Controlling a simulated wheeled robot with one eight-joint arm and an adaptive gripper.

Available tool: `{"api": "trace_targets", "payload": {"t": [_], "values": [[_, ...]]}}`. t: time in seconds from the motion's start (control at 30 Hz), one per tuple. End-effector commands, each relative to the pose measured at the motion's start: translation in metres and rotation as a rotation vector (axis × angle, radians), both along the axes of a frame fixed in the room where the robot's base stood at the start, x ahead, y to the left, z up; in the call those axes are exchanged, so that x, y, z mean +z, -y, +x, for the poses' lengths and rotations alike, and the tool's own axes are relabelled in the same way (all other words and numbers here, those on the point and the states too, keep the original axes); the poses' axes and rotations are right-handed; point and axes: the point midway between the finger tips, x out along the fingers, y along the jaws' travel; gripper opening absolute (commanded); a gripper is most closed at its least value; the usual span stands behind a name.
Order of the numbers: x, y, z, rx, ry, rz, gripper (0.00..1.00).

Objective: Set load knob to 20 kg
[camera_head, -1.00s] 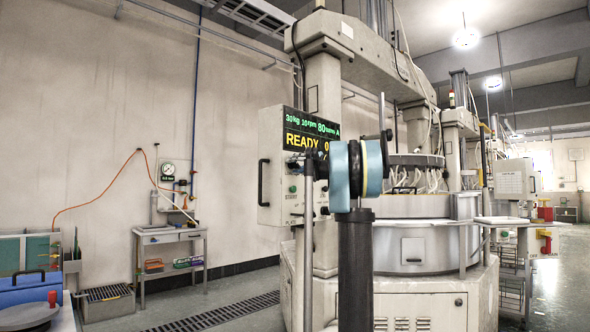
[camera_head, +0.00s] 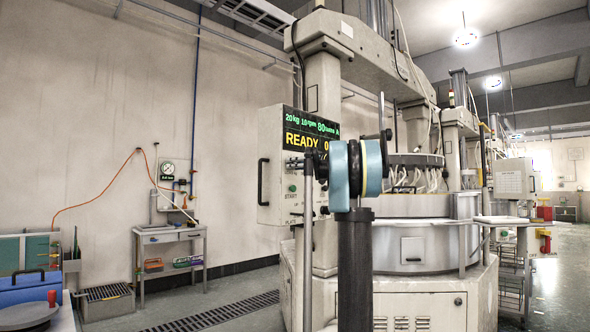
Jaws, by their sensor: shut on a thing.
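The control panel (camera_head: 271,165) hangs on the lapping machine at the centre. Its display (camera_head: 311,131) reads 20 kg, 10 rpm, 80 and a partly covered word, with READY in yellow below. A green button (camera_head: 293,188) shows on the panel's front. My gripper (camera_head: 319,164) is a small dark shape against the panel's right part, mostly hidden by my own blue-ringed arm. It is shut on what appears to be the load knob. The knob itself and the finger contact are hidden, so its pointer cannot be read.
The machine's round drum (camera_head: 412,247) and base stand behind my arm. A small side table (camera_head: 168,237) stands by the left wall, and a blue case (camera_head: 30,293) lies at the lower left. Floor with a drain grate (camera_head: 215,315) is open between them.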

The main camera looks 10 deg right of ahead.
Motion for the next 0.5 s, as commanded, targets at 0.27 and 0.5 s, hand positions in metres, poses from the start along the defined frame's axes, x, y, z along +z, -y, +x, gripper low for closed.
{"api": "trace_targets", "payload": {"t": [0.27, 0.5], "values": [[-0.0003, 0.0005, 0.0003, -0.001, 0.032, -0.038, 0.19], [-0.0001, 0.0004, 0.0002, -0.001, 0.036, -0.040, 0.19]]}}
